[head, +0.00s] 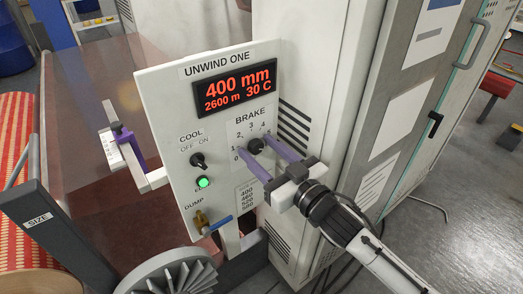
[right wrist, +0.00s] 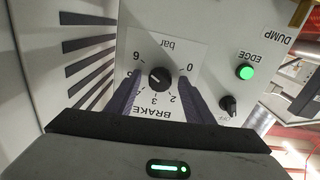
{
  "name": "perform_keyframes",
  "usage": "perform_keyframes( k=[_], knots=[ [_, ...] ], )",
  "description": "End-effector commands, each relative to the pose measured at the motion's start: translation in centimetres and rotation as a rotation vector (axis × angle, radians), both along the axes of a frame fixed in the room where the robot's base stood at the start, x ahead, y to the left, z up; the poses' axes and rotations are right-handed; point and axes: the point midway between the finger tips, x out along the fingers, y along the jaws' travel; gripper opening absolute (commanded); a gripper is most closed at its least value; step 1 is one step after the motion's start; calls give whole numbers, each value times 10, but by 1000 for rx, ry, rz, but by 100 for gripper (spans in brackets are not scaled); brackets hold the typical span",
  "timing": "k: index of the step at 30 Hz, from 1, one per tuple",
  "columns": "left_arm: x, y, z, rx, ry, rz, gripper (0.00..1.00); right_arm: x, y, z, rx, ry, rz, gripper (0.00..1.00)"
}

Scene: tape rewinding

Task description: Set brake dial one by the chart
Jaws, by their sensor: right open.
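The brake dial (head: 255,146) is a black knob on the white UNWIND ONE panel (head: 165,110), with a printed scale around it. My right gripper (head: 253,145) is open, its two purple fingers on either side of the knob. In the right wrist view the dial (right wrist: 160,78) lies between the fingers, apparently with gaps at both sides; contact cannot be told. A pale mark shows on the knob, but its exact setting is unclear. The display (head: 237,88) reads 400 mm, 2600 m, 30 C. My left gripper is not in view.
The cool switch (head: 197,160), a lit green button (head: 203,183) and the blue-handled dump valve (head: 217,225) sit close by on the panel. A grey cabinet (head: 415,70) stands to the right. A dark SIZE arm (head: 55,230) is at lower left.

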Motion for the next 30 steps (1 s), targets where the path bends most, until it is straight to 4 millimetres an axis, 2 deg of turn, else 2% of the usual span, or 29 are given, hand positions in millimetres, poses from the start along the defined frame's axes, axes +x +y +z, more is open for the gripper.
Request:
perform_keyframes(
  k=[2,9,20,30],
  knots=[
    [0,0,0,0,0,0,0,0,0,0,0,0,0,48],
    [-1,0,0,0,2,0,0,0,0,0,1,1,0,7],
    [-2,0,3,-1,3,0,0,0,0,1,-43,-30,0,7],
    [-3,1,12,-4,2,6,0,-1,0,1,-242,-174,0,7]
  ],
)
